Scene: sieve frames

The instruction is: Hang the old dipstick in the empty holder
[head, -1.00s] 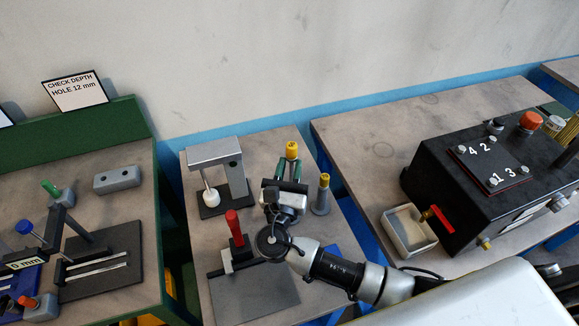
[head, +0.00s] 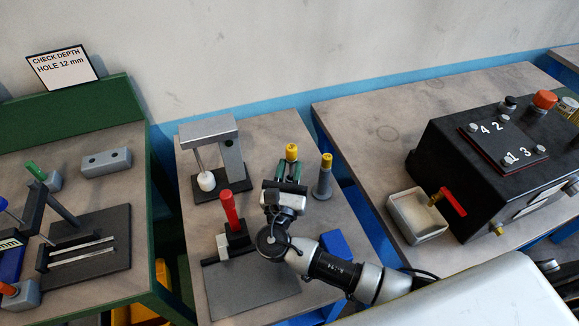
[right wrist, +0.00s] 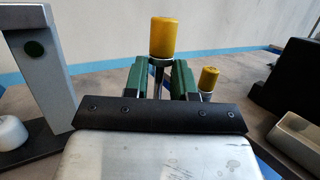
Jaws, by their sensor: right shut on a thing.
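A yellow-capped piece (head: 291,152), which looks like a dipstick handle with a thin metal rod, is upright between the green fingers of my right gripper (head: 289,170). In the right wrist view the yellow cap (right wrist: 163,37) rises above the closed fingers (right wrist: 160,77). The lower end of its rod is hidden behind my gripper. A second yellow cap (head: 326,160) tops a grey tapered stand (head: 322,186) just right of my gripper, apart from it. I cannot make out an empty holder with certainty. My left gripper is out of view.
A grey frame (head: 208,130) with a white knob (head: 206,181) stands left of my gripper. A red-handled fixture (head: 229,208) is nearer. A white tray (head: 393,205) and black box (head: 480,150) are on the right bench. The left bench (head: 100,155) has blocks.

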